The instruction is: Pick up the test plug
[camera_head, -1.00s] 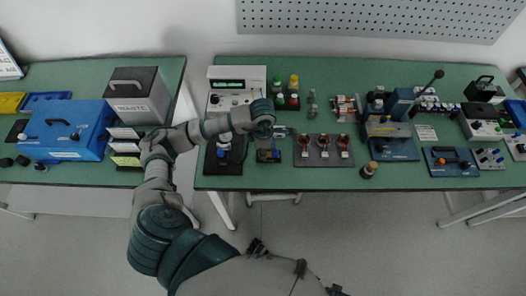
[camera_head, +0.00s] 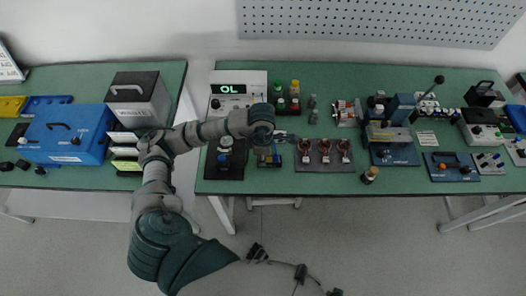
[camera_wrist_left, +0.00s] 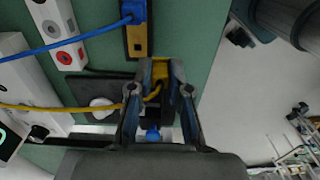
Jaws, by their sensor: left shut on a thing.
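The yellow test plug (camera_wrist_left: 160,72) is between the fingertips of my left gripper (camera_wrist_left: 160,80) in the left wrist view. The fingers are shut on it, and a yellow cable (camera_wrist_left: 60,107) runs from it to the left. A blue plug (camera_wrist_left: 133,12) with a blue cable sits on a dark and tan holder (camera_wrist_left: 138,42) just beyond the fingertips. In the head view my left gripper (camera_head: 279,137) is over the front left part of the right-hand bench, near that holder (camera_head: 268,158). The wrist hides much of the fingers there. My right gripper is not in view.
A meter (camera_head: 238,82) reading OL stands behind my left wrist. Small bottles (camera_head: 294,96) and a board with three red coils (camera_head: 324,153) are to the right. A gap separates the benches.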

